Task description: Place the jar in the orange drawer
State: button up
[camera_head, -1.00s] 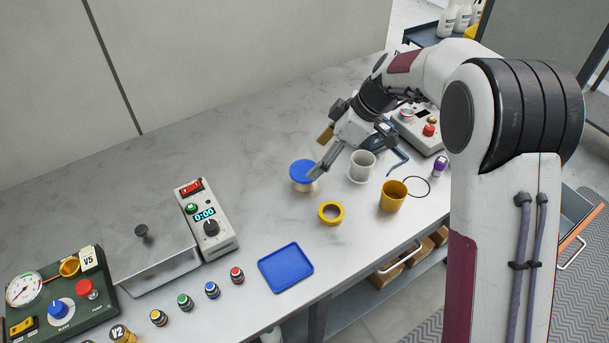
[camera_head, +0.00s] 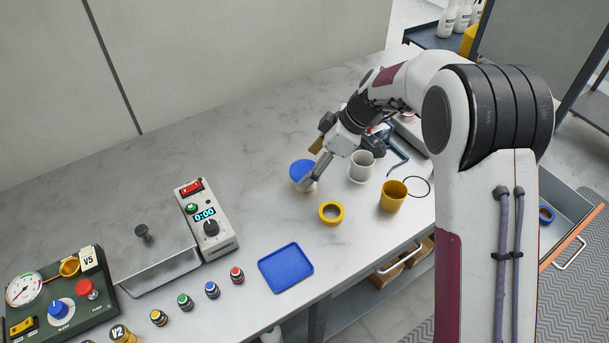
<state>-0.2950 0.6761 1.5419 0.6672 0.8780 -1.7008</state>
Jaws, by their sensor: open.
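The jar (camera_head: 301,171) has a blue lid and a pale body and stands upright on the grey table, near its middle. My gripper (camera_head: 312,163) is open and reaches down to the jar from the upper right. The near finger overlaps the right side of the jar and hides part of it. I cannot tell whether the fingers touch it. The orange drawer (camera_head: 570,239) is at the far right, below table height. It is pulled out, with an orange front edge and a pale handle. A blue ring lies inside it. My arm hides its left part.
Yellow tape (camera_head: 331,213), a white cup (camera_head: 361,167) and an orange mug (camera_head: 393,196) stand close to the jar. A blue tray (camera_head: 286,267) lies at the table's front edge. A timer box (camera_head: 207,218) is to the left. The table behind the jar is clear.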

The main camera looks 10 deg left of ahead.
aim_at(305, 170)
jog(key=shift+x, duration=1.85)
jog(key=c, duration=1.5)
jog(key=shift+o, duration=0.2)
jog(key=shift+r, duration=0.15)
jog(key=shift+r, duration=1.55)
jog(key=shift+s+d+r, duration=0.15)
jog(key=shift+d, duration=0.1)
jog(key=s+d, duration=2.2)
jog(key=shift+s, duration=0.2)
jog(key=shift+d, duration=0.1)
